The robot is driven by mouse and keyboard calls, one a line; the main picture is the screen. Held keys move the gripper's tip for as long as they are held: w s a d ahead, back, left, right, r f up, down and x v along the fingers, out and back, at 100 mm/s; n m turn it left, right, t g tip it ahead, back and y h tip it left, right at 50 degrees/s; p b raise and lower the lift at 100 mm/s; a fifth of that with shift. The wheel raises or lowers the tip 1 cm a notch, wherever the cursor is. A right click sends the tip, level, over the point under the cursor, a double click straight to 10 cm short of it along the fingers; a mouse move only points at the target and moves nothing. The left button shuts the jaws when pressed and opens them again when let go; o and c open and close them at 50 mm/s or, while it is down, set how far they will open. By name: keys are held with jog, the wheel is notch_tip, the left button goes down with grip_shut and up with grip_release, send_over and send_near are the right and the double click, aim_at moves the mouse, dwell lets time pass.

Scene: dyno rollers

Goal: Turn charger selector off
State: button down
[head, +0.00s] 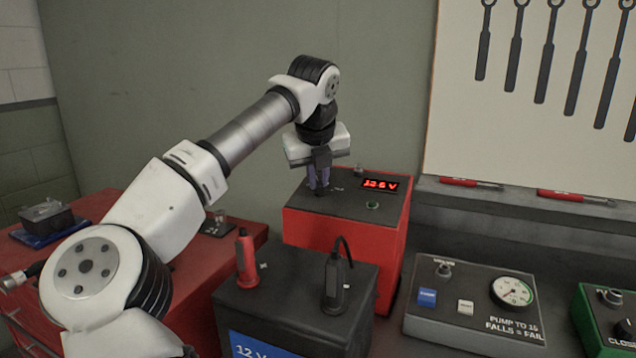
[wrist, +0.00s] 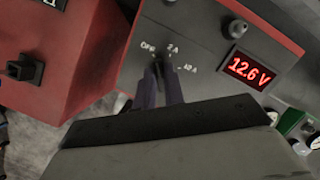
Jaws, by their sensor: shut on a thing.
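The charger is a red box (head: 330,237) with a dark top panel, and its red display (head: 380,184) reads 12.6 V. In the wrist view the panel (wrist: 200,25) shows the marks OFF, 2 A and 10 A, with the display (wrist: 248,70) to their right. My gripper (head: 318,190) points down at the panel's left part. In the wrist view my gripper (wrist: 163,75) is shut on the selector knob, just below the marks. The fingers hide most of the knob, so I cannot tell which mark it points at.
A black 12 V battery (head: 290,300) with a red clamp (head: 246,262) and a black clamp (head: 335,280) stands in front of the charger. A pump tester with a gauge (head: 511,291) is to the right. A red cabinet (head: 95,215) is at left. The wall is close behind.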

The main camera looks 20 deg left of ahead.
jog(key=shift+r+n+b, duration=0.1)
jog(key=shift+n+b, duration=0.2)
jog(key=shift+n, duration=0.9)
jog(key=c, duration=1.5)
grip_release()
jog(key=v, duration=1.3)
jog(key=shift+d+r+p, duration=0.3)
jog(key=shift+r+p, duration=0.05)
jog(key=shift+r, duration=0.05)
jog(key=shift+f, duration=0.1)
